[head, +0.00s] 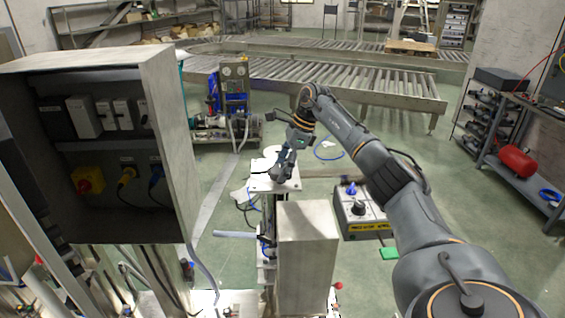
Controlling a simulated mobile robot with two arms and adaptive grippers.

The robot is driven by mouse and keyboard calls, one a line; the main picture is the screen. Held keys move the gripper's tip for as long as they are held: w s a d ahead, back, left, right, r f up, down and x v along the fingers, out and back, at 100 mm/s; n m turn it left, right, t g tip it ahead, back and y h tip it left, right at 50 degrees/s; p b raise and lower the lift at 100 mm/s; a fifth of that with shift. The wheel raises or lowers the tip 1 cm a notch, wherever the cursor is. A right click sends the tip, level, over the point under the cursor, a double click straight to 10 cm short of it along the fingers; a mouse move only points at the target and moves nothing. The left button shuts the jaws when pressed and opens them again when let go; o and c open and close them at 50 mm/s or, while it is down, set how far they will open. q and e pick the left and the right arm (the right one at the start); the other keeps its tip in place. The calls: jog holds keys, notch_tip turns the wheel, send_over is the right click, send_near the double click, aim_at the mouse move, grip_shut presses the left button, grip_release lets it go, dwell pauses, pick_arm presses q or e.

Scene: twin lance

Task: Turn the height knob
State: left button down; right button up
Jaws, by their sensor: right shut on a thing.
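My right arm reaches in from the right, and my right gripper (283,172) points down at the pale top plate (262,186) of a narrow upright stand. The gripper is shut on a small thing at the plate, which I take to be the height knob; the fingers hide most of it. A white round part (272,151) shows just behind the gripper. My left gripper is not in view.
An open electrical cabinet (168,90) stands close on the left. A grey box (306,232) stands just in front of the plate. A roller conveyor (350,88) runs behind.

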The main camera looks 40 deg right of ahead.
jog(key=n+g, duration=0.1)
jog(key=n, duration=0.1)
jog(key=shift+w+r+n+y+p, duration=0.1)
jog(key=shift+n+y+p, duration=0.2)
jog(key=shift+n+g, duration=0.4)
jog(key=shift+n, duration=0.8)
jog(key=shift+n, duration=0.3)
jog(key=o, duration=1.1)
jog(key=shift+o, duration=0.2)
